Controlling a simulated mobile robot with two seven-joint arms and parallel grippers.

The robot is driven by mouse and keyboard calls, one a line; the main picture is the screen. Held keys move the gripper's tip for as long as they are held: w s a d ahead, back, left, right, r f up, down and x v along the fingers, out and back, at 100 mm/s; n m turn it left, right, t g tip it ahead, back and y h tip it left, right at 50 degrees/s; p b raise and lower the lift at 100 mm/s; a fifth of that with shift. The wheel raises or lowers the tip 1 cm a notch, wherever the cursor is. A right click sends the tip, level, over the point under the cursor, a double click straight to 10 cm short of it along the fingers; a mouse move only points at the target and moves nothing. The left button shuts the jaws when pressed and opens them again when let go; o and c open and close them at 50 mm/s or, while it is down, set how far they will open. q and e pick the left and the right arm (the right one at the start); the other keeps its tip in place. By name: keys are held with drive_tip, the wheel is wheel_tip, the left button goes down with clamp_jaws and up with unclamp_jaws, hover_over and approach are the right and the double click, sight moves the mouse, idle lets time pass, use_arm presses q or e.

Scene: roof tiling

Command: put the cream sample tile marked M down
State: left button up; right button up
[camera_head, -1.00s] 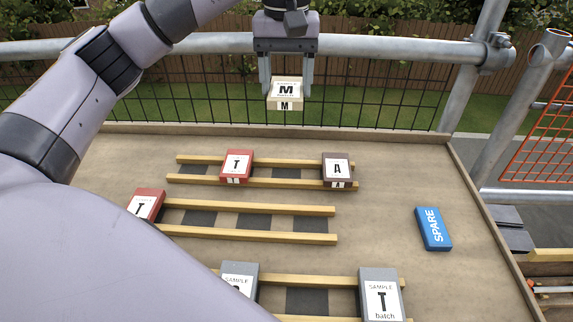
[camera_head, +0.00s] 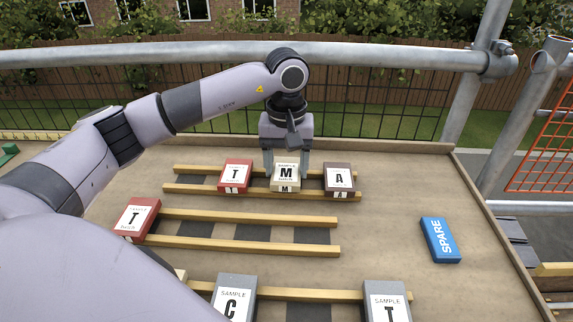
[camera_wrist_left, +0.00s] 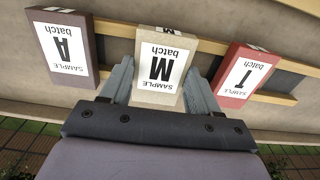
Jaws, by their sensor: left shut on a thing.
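The cream sample tile marked M (camera_head: 286,174) is at the far pair of wooden battens (camera_head: 205,188), in the gap between a red T tile (camera_head: 235,175) and a dark brown A tile (camera_head: 339,179). My left gripper (camera_head: 286,160) comes down from above and is shut on the cream tile. In the left wrist view the cream tile (camera_wrist_left: 162,62) sits between my two fingers, apart from the A tile (camera_wrist_left: 62,47) and the T tile (camera_wrist_left: 243,76). I cannot tell whether it bears fully on the battens. My right gripper is not in view.
A blue SPARE block (camera_head: 439,240) lies on the board at right. Another red T tile (camera_head: 136,218) is on the middle battens. Grey C (camera_head: 234,297) and T (camera_head: 386,300) tiles are on the near battens. A scaffold rail (camera_head: 400,57) runs behind.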

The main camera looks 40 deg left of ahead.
sight(287, 170)
use_arm(q)
drive_tip(key=shift+f+b, duration=0.35)
drive_tip(key=shift+f, duration=0.15)
drive_tip(key=o, duration=1.2)
drive_tip(key=shift+c, duration=0.2)
drive_tip(key=shift+r+p, duration=0.55)
drive_tip(key=shift+r, duration=0.1)
wheel_tip(287, 170, up, 12)
drive_tip(key=shift+f+p, duration=0.15)
drive_tip(key=shift+p, duration=0.2)
